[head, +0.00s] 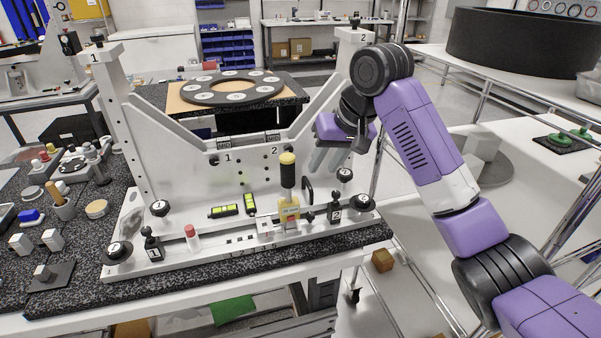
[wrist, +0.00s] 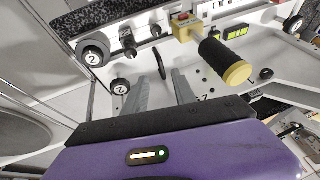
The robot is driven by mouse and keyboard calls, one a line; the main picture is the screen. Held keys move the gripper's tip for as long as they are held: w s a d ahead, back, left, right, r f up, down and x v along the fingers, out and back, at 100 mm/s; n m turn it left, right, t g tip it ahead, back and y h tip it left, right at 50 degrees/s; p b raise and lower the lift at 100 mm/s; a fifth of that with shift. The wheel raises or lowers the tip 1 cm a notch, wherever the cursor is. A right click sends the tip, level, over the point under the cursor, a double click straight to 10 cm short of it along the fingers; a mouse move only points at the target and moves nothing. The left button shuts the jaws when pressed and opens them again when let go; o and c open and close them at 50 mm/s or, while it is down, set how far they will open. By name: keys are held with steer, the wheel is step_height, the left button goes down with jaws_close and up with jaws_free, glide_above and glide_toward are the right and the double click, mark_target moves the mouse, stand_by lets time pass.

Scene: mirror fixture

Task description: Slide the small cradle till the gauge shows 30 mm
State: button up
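A yellow block (head: 289,209) with an upright black handle (head: 288,178) and yellow cap sits on a small pale carriage (head: 270,227) on the fixture's front rail. This looks like the small cradle. The block also shows at the top of the wrist view (wrist: 184,27), its handle (wrist: 215,52) pointing toward the camera. No gauge reading is legible, and I cannot tell which part is the gauge. My gripper (head: 322,161) is above and right of the handle, apart from it. Its grey fingers (wrist: 160,88) are spread, with nothing between them.
Black knobs (head: 335,207) and a red-capped white peg (head: 191,238) stand along the rail. Two yellow-green vials (head: 223,211) lie left of the block. The fixture's tall right post (head: 352,60) rises behind my arm.

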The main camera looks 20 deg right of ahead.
mark_target(310, 186)
steer(key=x, duration=0.7)
steer(key=shift+w+a+f+p, duration=0.1)
steer(key=shift+w+f+p, duration=0.15)
steer(key=shift+f+p, duration=0.15)
jaws_close()
steer(key=shift+r, duration=0.1)
stand_by(1.0)
